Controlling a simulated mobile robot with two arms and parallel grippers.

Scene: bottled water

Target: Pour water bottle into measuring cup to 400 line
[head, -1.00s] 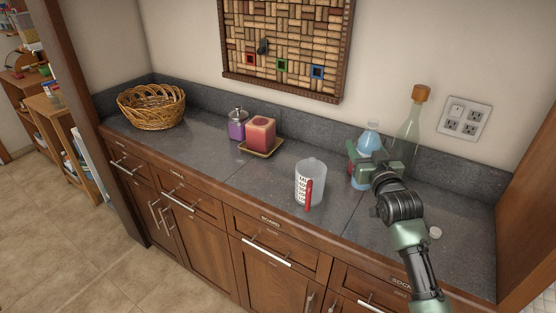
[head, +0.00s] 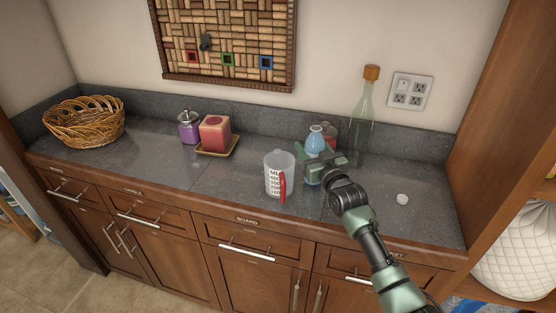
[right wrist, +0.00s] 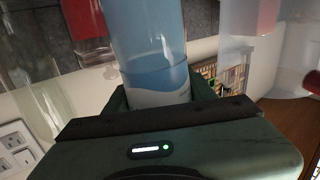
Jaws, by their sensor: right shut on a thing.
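The clear water bottle (head: 315,139) with blue-tinted water is at the back right of the counter, just behind and right of the measuring cup. My right gripper (head: 321,160) is shut around its body; the bottle looks close to upright. It also shows in the right wrist view (right wrist: 153,45), with a water line across it. My left gripper is not in view.
A tall corked glass bottle (head: 362,125) stands behind and right of the gripper. A red candle (head: 214,133), purple jar (head: 189,127) and wicker basket (head: 87,121) stand left. The front-middle counter is clear.

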